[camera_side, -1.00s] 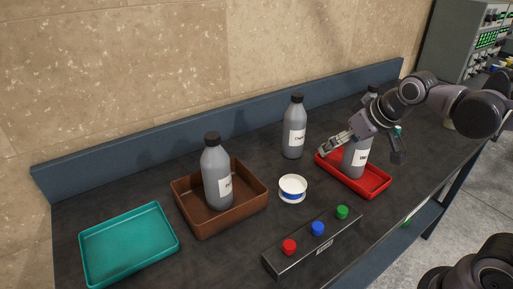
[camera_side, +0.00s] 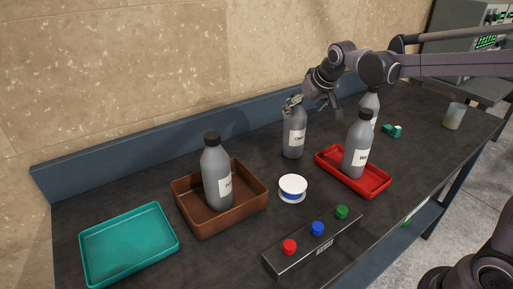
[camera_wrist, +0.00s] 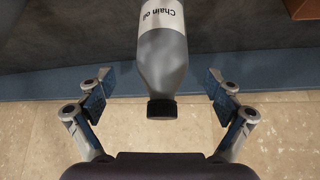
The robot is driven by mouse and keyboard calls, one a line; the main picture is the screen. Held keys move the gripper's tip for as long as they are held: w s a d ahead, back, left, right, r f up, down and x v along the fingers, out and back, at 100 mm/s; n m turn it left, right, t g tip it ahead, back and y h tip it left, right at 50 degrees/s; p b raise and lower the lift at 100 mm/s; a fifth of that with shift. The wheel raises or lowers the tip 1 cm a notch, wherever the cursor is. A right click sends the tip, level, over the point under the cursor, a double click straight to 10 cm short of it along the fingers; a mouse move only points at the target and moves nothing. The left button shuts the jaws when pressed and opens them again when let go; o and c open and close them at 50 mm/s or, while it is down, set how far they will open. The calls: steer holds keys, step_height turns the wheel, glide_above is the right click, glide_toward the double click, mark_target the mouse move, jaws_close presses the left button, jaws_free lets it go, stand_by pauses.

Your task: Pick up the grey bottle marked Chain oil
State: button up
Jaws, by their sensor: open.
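The grey bottle marked Chain oil (camera_wrist: 163,60) shows in the wrist view with its black cap towards my gripper and its white label readable. It lies between the two open fingers with a gap on each side. In the side view a grey bottle (camera_side: 293,138) stands upright on the bench near the back wall, its label too small to read fully. My gripper (camera_side: 292,103) is at the top of that bottle and hides its cap. My gripper (camera_wrist: 160,92) is open and empty in the wrist view.
A grey bottle (camera_side: 216,180) stands in a brown tray (camera_side: 250,202), another (camera_side: 357,148) in a red tray (camera_side: 378,186), and one more (camera_side: 370,103) behind it. A white-and-blue round item (camera_side: 293,187), a button box (camera_side: 316,242) and an empty teal tray (camera_side: 130,245) are nearby.

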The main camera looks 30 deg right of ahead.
mark_target(295, 119)
steer(key=shift+x, duration=3.15)
steer(key=shift+a, duration=0.15)
steer(key=c, duration=1.9)
steer(key=shift+o, duration=0.2)
steer(key=shift+r, duration=0.1)
